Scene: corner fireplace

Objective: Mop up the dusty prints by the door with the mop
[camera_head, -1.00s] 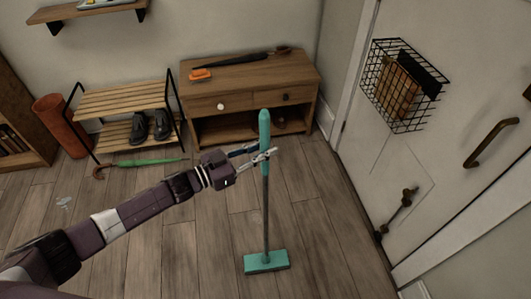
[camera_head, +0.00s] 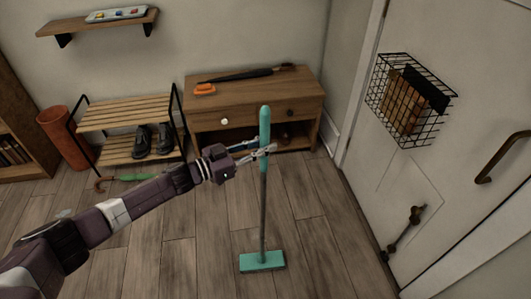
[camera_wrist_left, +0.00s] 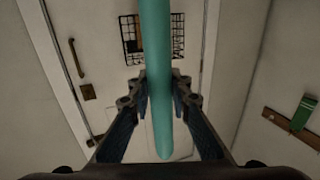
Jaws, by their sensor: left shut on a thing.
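The mop has a teal grip (camera_head: 264,125), a grey pole (camera_head: 263,205) and a flat teal head (camera_head: 262,262). It stands nearly upright, with its head at the floorboards; whether it touches them I cannot tell for sure. My left gripper (camera_head: 262,149) is shut on the lower part of the teal grip. In the left wrist view the teal handle (camera_wrist_left: 160,90) runs between the two fingers. The white door (camera_head: 440,150) is at the right. I cannot make out dusty prints on the floor near it. My right gripper is not in view.
A wooden cabinet (camera_head: 255,98) stands against the wall, left of the door. A slatted shoe rack (camera_head: 125,112) with dark shoes (camera_head: 152,141) and a green umbrella (camera_head: 137,177) lie to its left. A wire basket (camera_head: 409,100) hangs on the door. Floor around the mop head is clear.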

